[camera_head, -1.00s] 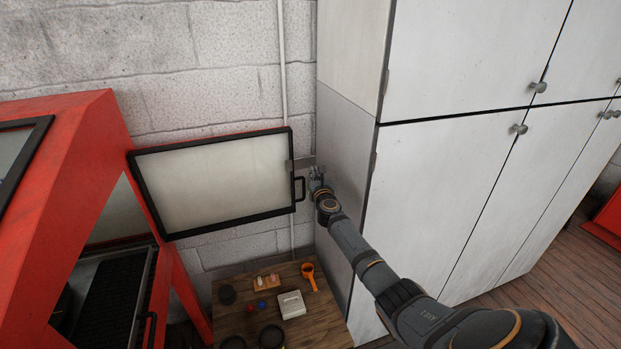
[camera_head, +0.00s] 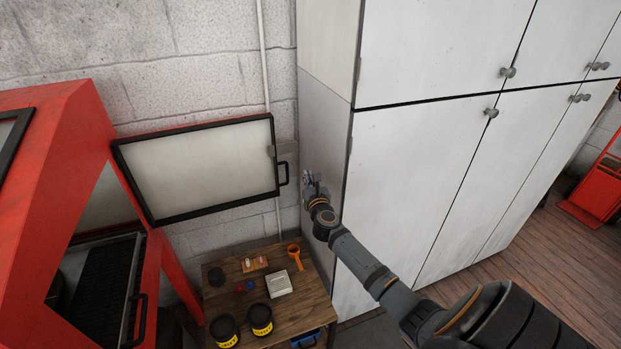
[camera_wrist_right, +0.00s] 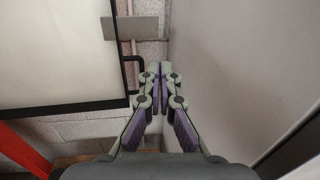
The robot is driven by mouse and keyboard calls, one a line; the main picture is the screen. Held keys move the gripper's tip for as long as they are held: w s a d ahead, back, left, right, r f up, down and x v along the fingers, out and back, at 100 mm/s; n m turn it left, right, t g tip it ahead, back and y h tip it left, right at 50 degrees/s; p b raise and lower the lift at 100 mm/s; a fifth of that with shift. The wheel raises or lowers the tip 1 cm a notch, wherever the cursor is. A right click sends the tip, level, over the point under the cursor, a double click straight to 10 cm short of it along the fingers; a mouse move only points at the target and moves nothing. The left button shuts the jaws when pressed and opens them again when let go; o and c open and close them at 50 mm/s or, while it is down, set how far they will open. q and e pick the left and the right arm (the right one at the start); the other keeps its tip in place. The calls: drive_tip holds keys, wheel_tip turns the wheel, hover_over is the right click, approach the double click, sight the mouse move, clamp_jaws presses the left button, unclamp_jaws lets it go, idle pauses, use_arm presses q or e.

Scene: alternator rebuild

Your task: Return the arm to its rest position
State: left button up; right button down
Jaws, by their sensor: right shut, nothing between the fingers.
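My right gripper (camera_head: 309,181) is at the end of my extended right arm, in front of the grey side of the tall white cabinet (camera_head: 432,165). In the right wrist view the right gripper (camera_wrist_right: 158,68) is shut, with its fingers together and nothing between them. It is just right of the black handle of the open framed door (camera_head: 202,170) and apart from it. The door also shows in the right wrist view (camera_wrist_right: 60,55). My left gripper is not in view.
The red machine (camera_head: 50,190) stands at the left with its door swung open. A small wooden table (camera_head: 230,268) below holds an orange tool (camera_head: 297,257), a white box (camera_head: 279,284), two black yellow-labelled jars (camera_head: 261,320) and small parts.

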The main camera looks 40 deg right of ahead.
drive_tip(key=s+a+f+n+g+y+b, duration=0.1)
drive_tip(key=s+a+f+n+g+y, duration=0.15)
drive_tip(key=s+f+n, duration=0.8)
drive_tip(key=s+a+f+n+g+y+b, duration=0.1)
drive_tip(key=s+a+f+n, duration=0.35)
drive_tip(key=f, duration=1.05)
drive_tip(key=s+a+f+n+g+y, duration=0.2)
drive_tip(key=s+f+n, duration=0.3)
drive_tip(key=f+n, duration=0.6)
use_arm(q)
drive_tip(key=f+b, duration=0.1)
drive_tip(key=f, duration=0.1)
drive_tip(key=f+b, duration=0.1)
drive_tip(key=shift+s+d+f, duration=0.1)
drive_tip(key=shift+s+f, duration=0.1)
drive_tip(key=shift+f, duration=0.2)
use_arm(e)
drive_tip(key=s+a+f+n+g, duration=0.3)
drive_tip(key=s+f+n, duration=0.2)
drive_tip(key=s, duration=0.7)
drive_tip(key=s+a+f+n+g+y, duration=0.1)
drive_tip(key=s+a+f+n+g, duration=0.1)
drive_tip(key=s+f+n, duration=0.3)
drive_tip(key=s+a+f+n+g, duration=0.3)
drive_tip(key=s+f, duration=0.8)
drive_tip(key=s, duration=0.7)
drive_tip(key=shift+s+a+f+n+g, duration=0.4)
drive_tip(key=shift+n+g, duration=0.45)
drive_tip(key=shift+n, duration=0.35)
drive_tip(key=shift+d, duration=0.1)
